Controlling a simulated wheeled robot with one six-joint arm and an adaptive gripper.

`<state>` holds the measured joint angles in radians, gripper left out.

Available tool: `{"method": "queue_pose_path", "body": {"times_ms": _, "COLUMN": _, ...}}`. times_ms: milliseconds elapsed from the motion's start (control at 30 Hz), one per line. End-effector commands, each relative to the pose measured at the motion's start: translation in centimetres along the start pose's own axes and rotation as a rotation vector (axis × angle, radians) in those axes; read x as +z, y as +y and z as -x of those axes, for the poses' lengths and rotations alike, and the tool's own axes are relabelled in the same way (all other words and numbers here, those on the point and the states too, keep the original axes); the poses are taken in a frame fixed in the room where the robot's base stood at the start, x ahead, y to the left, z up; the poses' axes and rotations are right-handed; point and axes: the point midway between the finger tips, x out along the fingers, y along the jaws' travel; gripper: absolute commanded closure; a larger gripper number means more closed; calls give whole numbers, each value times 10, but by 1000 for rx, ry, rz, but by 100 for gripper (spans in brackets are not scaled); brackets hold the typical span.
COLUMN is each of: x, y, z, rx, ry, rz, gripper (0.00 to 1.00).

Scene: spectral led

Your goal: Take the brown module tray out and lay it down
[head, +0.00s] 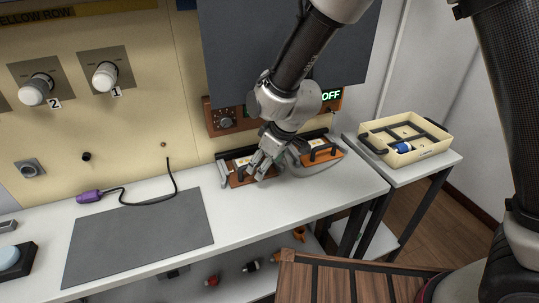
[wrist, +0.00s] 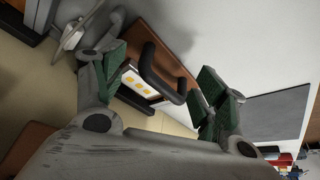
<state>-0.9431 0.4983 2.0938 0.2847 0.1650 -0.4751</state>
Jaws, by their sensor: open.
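A brown module tray (head: 238,181) with a pale label sits at the back of the white bench, partly hidden by my gripper (head: 262,165). In the wrist view, the brown tray (wrist: 150,35) has a black bar handle (wrist: 153,72) and a white label with orange dots (wrist: 135,83). My gripper (wrist: 163,85) is open, with its green-padded fingers on either side of the handle. I cannot tell whether they touch it.
A grey mat (head: 140,232) covers the bench front left and looks empty. A purple plug with a black cable (head: 90,196) lies behind it. A cream tray (head: 408,152) holding a blue-and-white item stands on a side table. A dark panel hangs behind my arm.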

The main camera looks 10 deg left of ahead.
Motion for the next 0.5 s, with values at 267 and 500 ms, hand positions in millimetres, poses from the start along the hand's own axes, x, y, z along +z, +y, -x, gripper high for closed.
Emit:
{"method": "queue_pose_path", "body": {"times_ms": 267, "x": 0, "y": 0, "z": -33, "rx": 0, "ry": 0, "rz": -1, "gripper": 28}}
{"method": "queue_pose_path", "body": {"times_ms": 500, "x": 0, "y": 0, "z": -37, "rx": 1, "ry": 1, "rz": 0, "gripper": 28}}
